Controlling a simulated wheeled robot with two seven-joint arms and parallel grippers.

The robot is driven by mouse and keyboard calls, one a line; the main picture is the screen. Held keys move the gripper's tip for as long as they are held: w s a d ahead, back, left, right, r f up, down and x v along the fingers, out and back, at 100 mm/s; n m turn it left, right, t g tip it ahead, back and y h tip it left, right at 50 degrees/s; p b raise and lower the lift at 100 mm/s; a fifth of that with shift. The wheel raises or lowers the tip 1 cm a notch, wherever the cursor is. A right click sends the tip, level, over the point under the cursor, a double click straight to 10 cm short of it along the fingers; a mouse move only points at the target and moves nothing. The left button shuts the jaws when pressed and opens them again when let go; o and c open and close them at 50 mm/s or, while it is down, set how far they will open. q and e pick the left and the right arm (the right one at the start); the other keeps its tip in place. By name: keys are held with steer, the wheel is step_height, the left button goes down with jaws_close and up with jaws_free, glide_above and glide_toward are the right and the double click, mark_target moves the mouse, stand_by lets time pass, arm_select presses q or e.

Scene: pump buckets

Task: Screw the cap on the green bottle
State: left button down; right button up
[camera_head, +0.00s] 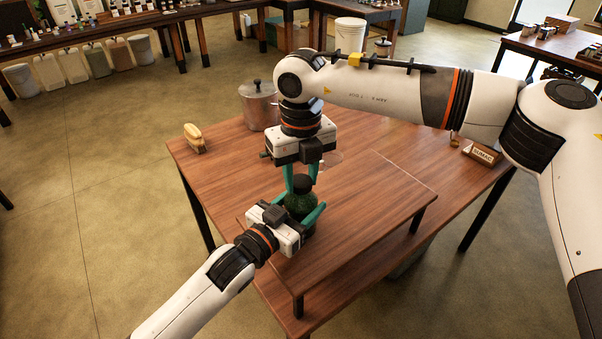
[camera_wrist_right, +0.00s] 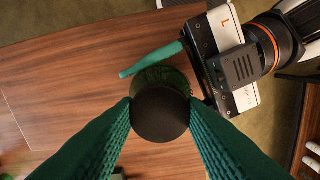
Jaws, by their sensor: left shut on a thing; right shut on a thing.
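The green bottle (camera_head: 299,203) stands upright on the raised wooden board of the table. Its dark cap (camera_head: 302,183) sits at the top of the neck; I cannot tell how tightly it is seated. My left gripper (camera_head: 304,206) comes from the lower left, its teal fingers shut around the bottle's body. My right gripper (camera_head: 301,178) points down from above, its fingers shut on the cap. In the right wrist view, the cap (camera_wrist_right: 160,114) lies between the right fingertips and hides most of the bottle (camera_wrist_right: 160,76). A left finger (camera_wrist_right: 150,61) shows beside the bottle.
A lidded metal pot (camera_head: 259,107) stands at the back of the table (camera_head: 225,150). A brush (camera_head: 194,138) lies at the left edge. A small labelled block (camera_head: 482,153) lies at the right. The raised board (camera_head: 372,215) is clear right of the bottle.

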steer(key=m, duration=0.5)
steer(key=o, duration=1.1)
steer(key=shift+r, duration=2.25)
steer(key=shift+c, duration=0.5)
